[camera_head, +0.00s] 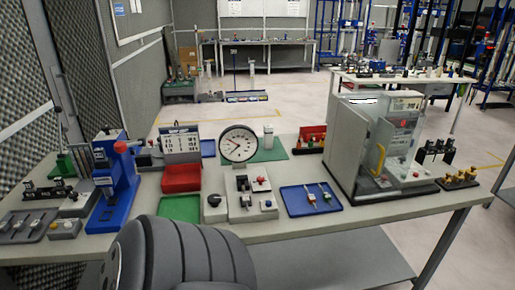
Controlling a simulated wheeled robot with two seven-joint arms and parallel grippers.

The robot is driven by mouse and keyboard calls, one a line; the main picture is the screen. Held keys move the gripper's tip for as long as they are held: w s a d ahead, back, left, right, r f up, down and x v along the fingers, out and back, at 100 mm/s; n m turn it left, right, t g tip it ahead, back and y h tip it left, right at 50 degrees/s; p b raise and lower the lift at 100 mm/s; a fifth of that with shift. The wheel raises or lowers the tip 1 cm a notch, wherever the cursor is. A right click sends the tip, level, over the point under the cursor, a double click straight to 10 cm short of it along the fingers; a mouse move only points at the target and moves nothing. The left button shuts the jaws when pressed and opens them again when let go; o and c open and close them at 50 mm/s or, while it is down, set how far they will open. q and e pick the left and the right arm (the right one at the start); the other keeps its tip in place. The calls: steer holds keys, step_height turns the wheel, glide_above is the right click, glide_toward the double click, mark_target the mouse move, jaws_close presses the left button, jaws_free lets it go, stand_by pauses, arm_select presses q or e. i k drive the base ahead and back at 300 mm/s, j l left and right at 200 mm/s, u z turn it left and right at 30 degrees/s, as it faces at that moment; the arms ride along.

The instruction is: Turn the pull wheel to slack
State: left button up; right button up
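I cannot tell for sure which part is the pull wheel. A blue upright device (115,185) with a red round part (120,147) at its top stands on the left of the bench. A small grey box with a black round knob (214,200) sits near the front edge, in the middle. Beside it, a light grey control box (249,201) carries small levers and red and blue knobs. A round white dial gauge (238,144) stands behind them. Neither gripper shows in the head view.
A clear-walled cabinet (377,145) stands at the bench's right. A blue tray (311,199) with small tools, a red bin (181,178) and a green tray (180,209) lie mid-bench. A dark ribbed shape (185,258) covers the front edge.

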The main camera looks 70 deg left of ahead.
mark_target(214, 200)
steer(key=u, duration=1.8)
